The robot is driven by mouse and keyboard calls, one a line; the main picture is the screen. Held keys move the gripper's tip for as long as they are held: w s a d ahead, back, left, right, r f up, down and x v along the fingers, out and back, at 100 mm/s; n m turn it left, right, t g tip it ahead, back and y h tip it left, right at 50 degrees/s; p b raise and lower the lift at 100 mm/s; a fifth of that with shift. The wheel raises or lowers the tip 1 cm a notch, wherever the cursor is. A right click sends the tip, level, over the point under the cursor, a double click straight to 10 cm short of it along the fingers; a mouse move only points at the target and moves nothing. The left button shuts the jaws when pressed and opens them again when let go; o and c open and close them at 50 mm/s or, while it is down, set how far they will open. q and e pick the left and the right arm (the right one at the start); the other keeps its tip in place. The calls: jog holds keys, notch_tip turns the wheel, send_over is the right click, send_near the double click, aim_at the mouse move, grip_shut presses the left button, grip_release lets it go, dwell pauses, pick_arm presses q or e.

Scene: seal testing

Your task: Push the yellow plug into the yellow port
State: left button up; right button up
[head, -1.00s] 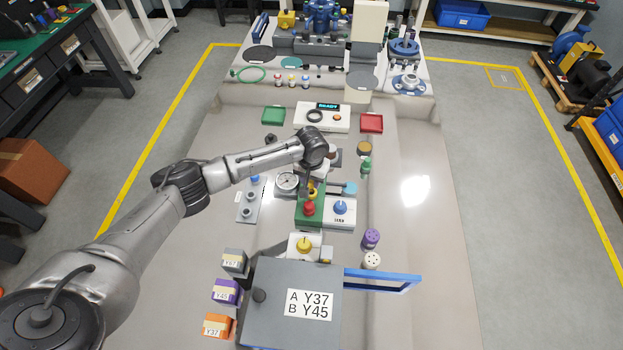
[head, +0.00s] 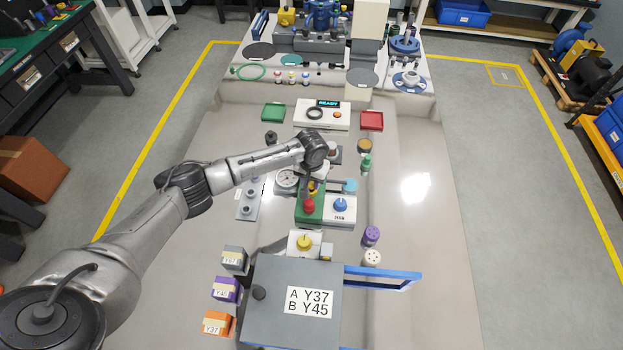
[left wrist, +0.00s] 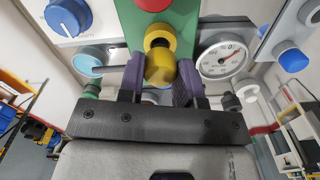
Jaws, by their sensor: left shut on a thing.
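The yellow plug (left wrist: 160,69) is between the two dark fingers of my left gripper (left wrist: 161,80), which is shut on it. The yellow port (left wrist: 164,32) is a yellow ring with a dark opening on the green block (left wrist: 128,20), directly beyond the plug in the left wrist view. The plug overlaps the port's near edge there, and I cannot tell whether its tip is inside. In the head view my left gripper (head: 314,181) is over the far end of the green block (head: 301,216), and the wrist hides much of it. My right gripper is not in view.
A dial gauge (head: 287,179) stands close left of the gripper. A red knob (head: 309,204) and a blue knob (head: 341,205) are on the near side. A light-blue part (head: 350,186) is close right. A grey cabinet (head: 265,325) with an open blue-framed door (head: 385,281) stands in front.

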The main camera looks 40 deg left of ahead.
pick_arm(q)
jog(key=shift+f+b, duration=0.3)
jog(key=shift+f, duration=0.7)
jog(key=o, duration=1)
jog(key=shift+r, duration=0.15)
notch_tip(320, 180, up, 7)
jog(key=p, duration=0.8)
jog(key=shift+p, duration=0.35)
